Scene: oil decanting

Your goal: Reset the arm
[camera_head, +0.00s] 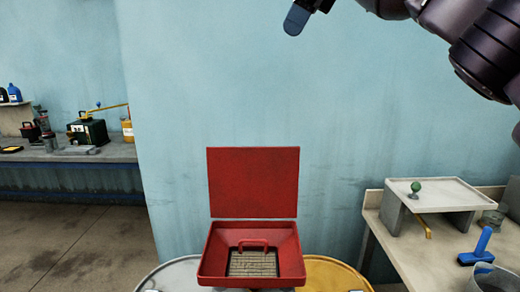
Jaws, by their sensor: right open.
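My right arm reaches in from the upper right. Its gripper (299,14) is at the top edge, high above the red funnel box and in front of the blue wall. One blue-grey fingertip shows clearly; the rest of the gripper is cut off by the picture's top edge. The gripper is open, and nothing shows held at the visible fingertip. My left gripper is not in view.
A red funnel box (213,264) with a raised lid and a grate sits on drums at the bottom middle. Another bench with bottles stands far left.

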